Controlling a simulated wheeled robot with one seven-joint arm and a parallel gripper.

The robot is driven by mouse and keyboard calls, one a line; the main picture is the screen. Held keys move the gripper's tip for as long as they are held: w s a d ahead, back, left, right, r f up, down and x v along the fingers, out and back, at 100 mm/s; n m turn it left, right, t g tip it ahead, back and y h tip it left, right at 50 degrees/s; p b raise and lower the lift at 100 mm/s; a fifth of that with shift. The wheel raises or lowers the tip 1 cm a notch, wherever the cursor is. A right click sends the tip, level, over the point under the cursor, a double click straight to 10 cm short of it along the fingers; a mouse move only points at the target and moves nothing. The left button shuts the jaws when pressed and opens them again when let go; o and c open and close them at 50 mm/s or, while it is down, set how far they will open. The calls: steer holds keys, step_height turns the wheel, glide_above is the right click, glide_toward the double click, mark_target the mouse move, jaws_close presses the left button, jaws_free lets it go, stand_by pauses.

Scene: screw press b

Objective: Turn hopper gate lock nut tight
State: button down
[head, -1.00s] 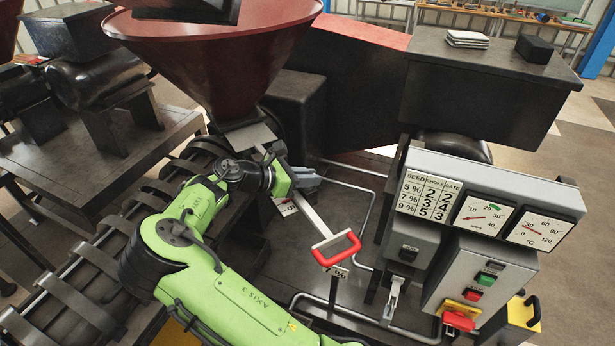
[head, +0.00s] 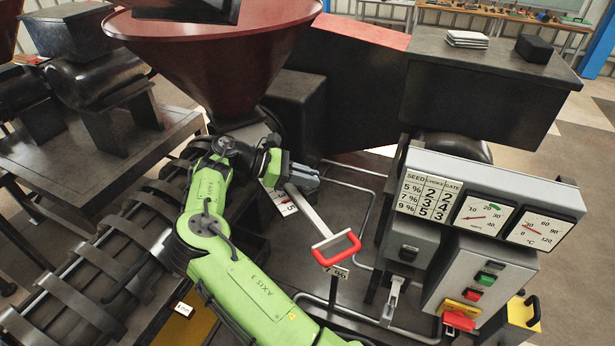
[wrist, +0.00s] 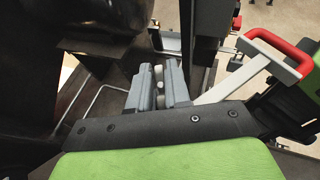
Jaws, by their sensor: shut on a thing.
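My gripper (head: 308,180) is beside the gate slide bar (head: 318,214), below the red hopper (head: 215,65). In the wrist view its two grey fingers (wrist: 159,88) are close together, with small pale rounded parts between them. These appear to be the lock nut (wrist: 159,76), mostly hidden by the fingers; its thread and seating cannot be seen. The bar ends in a red loop handle (head: 336,248), which also shows at upper right in the wrist view (wrist: 280,45). In the head view my wrist hides the bar's upper part and the nut.
A control panel (head: 487,200) with a seed, choke and gate table and dials stands at right. Bent grey pipes run around the slide handle. A slatted dark barrel (head: 95,260) lies at lower left. A numbered card (head: 282,202) sits just below my gripper.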

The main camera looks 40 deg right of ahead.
steer(key=shift+m+g+y, duration=1)
steer(key=shift+m+g, duration=0.1)
steer(key=shift+m, duration=0.1)
steer(key=c, duration=1.2)
jaws_free()
